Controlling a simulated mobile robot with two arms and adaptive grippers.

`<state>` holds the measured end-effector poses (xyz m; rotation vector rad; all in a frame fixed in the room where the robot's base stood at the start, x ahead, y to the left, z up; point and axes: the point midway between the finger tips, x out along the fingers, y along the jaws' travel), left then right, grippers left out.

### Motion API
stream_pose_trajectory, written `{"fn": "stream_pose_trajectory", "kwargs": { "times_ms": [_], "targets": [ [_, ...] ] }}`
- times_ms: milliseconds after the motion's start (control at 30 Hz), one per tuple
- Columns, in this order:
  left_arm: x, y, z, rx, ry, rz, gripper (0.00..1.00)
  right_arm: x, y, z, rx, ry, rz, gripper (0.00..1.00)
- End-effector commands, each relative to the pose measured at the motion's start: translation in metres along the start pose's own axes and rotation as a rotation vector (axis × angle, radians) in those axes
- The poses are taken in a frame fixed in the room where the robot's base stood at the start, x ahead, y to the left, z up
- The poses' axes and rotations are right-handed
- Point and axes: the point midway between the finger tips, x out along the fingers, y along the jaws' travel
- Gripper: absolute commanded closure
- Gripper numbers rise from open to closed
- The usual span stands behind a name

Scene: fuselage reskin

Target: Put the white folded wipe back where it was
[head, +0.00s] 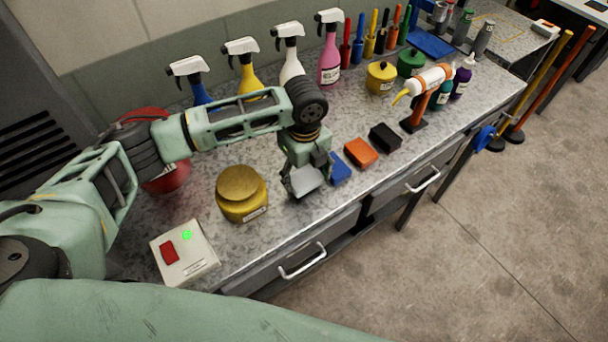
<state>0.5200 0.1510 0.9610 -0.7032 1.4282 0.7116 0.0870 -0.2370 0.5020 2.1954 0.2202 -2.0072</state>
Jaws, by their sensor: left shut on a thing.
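My left gripper (303,187) points down over the front part of the speckled grey worktop (322,215). It is shut on the white folded wipe (306,181), which shows between and below its fingers. I cannot tell whether the wipe touches the worktop. A blue block-like item (340,169) lies just to the right of the wipe, partly hidden by the gripper. My right gripper is not in view.
An orange block (361,153) and a black block (385,137) lie further right in the same row. A yellow lidded jar (241,194) stands left of the gripper. A switch box (184,253) sits front left. Spray bottles (329,50) line the wall.

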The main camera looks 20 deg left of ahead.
Motion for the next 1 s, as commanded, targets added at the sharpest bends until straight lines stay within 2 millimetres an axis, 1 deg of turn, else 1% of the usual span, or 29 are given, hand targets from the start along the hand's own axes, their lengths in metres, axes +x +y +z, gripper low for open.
{"fn": "stream_pose_trajectory", "kwargs": {
  "times_ms": [33, 100, 200, 567, 600, 633, 667, 1000],
  "targets": [
    [0.005, 0.001, -0.001, 0.0, 0.002, 0.003, 0.6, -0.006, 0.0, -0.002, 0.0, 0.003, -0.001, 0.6],
    [0.014, 0.001, -0.001, -0.001, 0.001, 0.002, 0.6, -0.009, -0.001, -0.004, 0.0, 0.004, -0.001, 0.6],
    [0.02, 0.0, -0.001, -0.001, -0.001, 0.0, 0.6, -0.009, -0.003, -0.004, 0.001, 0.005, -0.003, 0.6],
    [0.025, 0.0, -0.001, -0.001, 0.0, 0.0, 0.6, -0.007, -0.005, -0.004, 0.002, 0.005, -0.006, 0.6],
    [0.024, 0.0, -0.001, -0.001, 0.0, -0.001, 0.32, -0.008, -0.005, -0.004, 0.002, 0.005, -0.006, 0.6],
    [0.024, 0.0, -0.001, -0.001, 0.0, -0.001, 0.29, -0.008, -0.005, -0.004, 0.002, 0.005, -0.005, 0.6],
    [0.024, 0.0, -0.001, -0.001, 0.0, -0.001, 0.27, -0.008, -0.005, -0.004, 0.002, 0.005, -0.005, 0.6],
    [0.022, 0.0, -0.001, -0.001, -0.001, -0.001, 0.27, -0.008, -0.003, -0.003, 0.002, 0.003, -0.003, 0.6]
  ]
}}
